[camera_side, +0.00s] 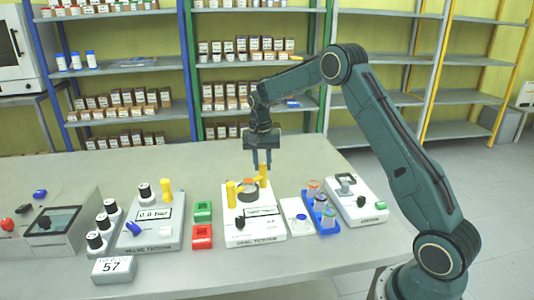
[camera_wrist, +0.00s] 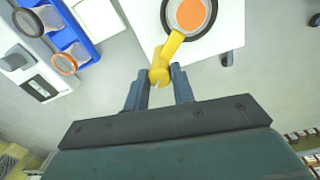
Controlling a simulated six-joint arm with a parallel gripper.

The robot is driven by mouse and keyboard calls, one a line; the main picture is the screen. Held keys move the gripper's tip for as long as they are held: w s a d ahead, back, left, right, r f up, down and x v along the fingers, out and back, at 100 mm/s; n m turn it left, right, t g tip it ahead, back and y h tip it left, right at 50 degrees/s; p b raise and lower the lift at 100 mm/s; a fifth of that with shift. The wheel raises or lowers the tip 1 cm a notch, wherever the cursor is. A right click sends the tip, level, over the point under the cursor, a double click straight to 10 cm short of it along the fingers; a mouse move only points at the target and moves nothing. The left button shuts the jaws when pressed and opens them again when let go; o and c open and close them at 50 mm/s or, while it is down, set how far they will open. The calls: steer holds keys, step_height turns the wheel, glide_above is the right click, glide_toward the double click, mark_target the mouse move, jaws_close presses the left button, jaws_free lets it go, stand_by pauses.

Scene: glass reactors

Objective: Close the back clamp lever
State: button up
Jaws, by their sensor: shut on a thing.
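The white device (camera_side: 269,222) in the middle of the table carries a dark ring with an orange disc (camera_side: 249,182), also in the wrist view (camera_wrist: 190,14). The yellow back clamp lever (camera_side: 263,175) stands at the back right of the ring. My gripper (camera_side: 262,160) comes down on it from above and is shut on its end. In the wrist view the yellow lever (camera_wrist: 159,76) lies between the two blue fingers, with its arm running up to the ring. A second yellow lever (camera_side: 231,192) stands upright at the left of the ring.
Red (camera_side: 202,237) and green (camera_side: 203,211) blocks stand left of the device. The table behind the device is clear.

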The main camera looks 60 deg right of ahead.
stand_by(0.3)
steer(key=o, duration=1)
steer(key=shift+r, duration=0.15)
step_height(320, 180, up, 14)
steer(key=shift+w+a+f, duration=0.15)
steer(key=shift+w+f, duration=0.05)
steer(key=shift+r, duration=0.1)
